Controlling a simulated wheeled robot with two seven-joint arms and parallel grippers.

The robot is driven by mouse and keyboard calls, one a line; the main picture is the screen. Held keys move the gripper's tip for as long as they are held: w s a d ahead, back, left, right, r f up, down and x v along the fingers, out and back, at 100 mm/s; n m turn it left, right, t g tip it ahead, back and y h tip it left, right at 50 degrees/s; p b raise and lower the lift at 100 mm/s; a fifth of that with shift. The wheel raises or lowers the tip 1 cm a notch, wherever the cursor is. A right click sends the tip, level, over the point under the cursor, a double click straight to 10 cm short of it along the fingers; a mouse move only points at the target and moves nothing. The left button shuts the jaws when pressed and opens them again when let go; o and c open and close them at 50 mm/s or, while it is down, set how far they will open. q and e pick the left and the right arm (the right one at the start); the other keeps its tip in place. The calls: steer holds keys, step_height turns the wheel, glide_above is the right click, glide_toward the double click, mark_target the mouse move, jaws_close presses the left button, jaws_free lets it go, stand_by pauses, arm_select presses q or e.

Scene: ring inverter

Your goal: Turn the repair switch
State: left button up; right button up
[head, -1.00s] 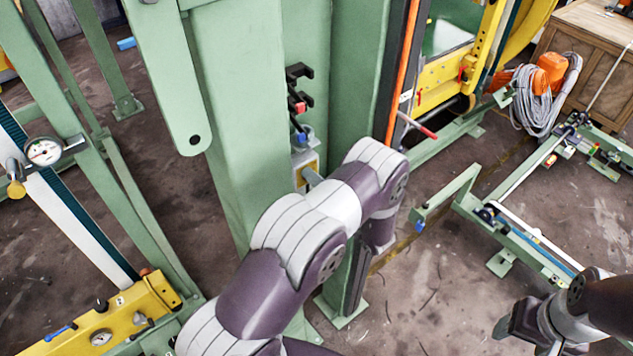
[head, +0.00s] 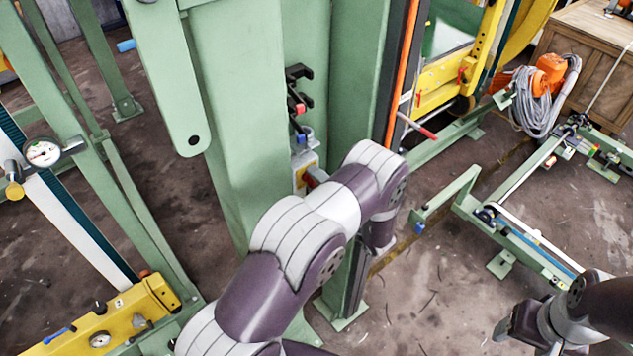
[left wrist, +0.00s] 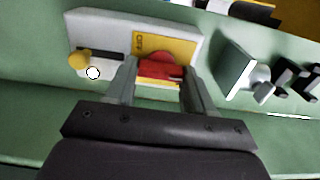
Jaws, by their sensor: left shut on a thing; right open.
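The repair switch is a red knob (left wrist: 158,68) on a yellow plate (left wrist: 150,43) in a pale grey box (left wrist: 192,25), fixed to the green column. My left gripper (left wrist: 158,82) is shut on the red knob, with one finger on each side of it, in the left wrist view. In the head view, the box with its yellow plate (head: 301,172) shows beside my left wrist, with a small red part (head: 317,175) next to it. My left fingers are mostly hidden there by the arm. My right gripper (head: 513,327) is open and empty at the lower right.
Black hooks (head: 299,85) with red and blue parts sit above the box on the green column (head: 240,110). A red-tipped lever (head: 425,131) is to the right. A low green frame (head: 530,240) stands near my right arm. Bare floor lies between.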

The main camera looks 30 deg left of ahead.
stand_by(0.3)
arm_select(q)
steer(key=o, duration=1)
steer(key=shift+o, duration=0.2)
steer(key=shift+w+d, duration=0.1)
steer(key=b+v, duration=0.4)
steer(key=v, duration=0.8)
steer(key=shift+d, duration=0.3)
steer(key=shift+f, duration=0.1)
